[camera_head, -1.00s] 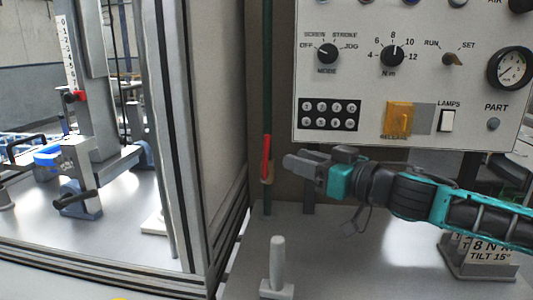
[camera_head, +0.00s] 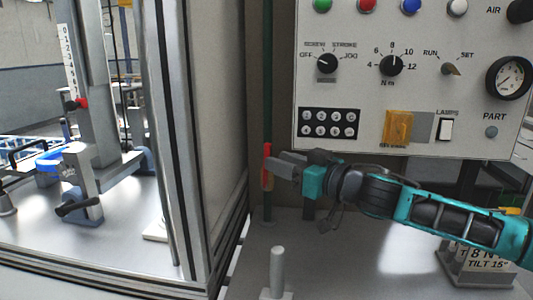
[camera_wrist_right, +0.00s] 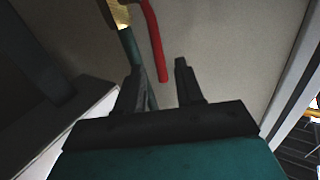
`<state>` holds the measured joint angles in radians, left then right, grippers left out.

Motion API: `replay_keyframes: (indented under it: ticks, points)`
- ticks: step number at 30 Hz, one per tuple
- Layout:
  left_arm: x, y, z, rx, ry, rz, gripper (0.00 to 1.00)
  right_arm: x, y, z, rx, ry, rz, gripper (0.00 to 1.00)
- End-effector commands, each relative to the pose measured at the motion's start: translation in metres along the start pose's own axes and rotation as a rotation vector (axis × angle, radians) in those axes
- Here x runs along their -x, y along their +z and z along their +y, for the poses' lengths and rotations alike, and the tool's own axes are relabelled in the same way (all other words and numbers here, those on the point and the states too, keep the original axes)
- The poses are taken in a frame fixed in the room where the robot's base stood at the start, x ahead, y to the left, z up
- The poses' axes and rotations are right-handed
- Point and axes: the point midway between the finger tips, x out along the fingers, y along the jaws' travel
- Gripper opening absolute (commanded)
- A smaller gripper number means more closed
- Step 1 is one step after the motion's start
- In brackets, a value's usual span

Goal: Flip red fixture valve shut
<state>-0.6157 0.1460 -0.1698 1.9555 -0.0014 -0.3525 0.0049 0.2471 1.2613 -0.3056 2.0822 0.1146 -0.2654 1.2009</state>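The red valve handle (camera_head: 267,155) stands upright along a thin dark green pipe (camera_head: 268,80), between the machine enclosure and the control panel. In the right wrist view the red handle (camera_wrist_right: 154,40) curves down from a brass-coloured fitting (camera_wrist_right: 118,14), beside the green pipe (camera_wrist_right: 129,45). My right gripper (camera_head: 276,168) reaches in from the right, with its fingers at the handle's lower part. The wrist view shows its two dark fingers (camera_wrist_right: 158,75) apart, with the handle's free end in the gap between them. I cannot tell whether either finger touches it. My left gripper is out of view.
The control panel (camera_head: 425,100) hangs just above my right arm. The enclosure's post (camera_head: 205,130) stands close on the left. A grey upright peg (camera_head: 278,270) stands on the bench in front. A tilted sign stand (camera_head: 475,262) is at the lower right.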

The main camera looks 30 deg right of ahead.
Motion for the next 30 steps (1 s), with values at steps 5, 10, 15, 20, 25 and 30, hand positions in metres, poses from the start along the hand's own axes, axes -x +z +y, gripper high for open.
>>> replay_keyframes:
  ticks: [5,10,15,20,25,30]
  points:
    - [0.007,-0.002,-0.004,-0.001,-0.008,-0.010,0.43,-0.017,-0.004,0.001,-0.004,0.002,0.004,0.37]
    - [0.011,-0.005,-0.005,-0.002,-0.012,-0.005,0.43,-0.033,-0.003,0.001,-0.003,0.002,0.003,0.37]
    - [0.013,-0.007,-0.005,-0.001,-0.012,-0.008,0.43,-0.044,-0.001,0.001,-0.001,0.001,0.001,0.37]
    - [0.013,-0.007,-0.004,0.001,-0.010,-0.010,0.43,-0.049,0.000,0.000,0.000,0.001,-0.001,0.37]
    - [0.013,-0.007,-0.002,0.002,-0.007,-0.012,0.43,-0.049,0.000,0.000,0.000,0.000,-0.001,0.37]
    - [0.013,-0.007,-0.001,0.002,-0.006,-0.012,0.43,-0.049,0.000,0.000,0.000,0.000,-0.001,0.28]
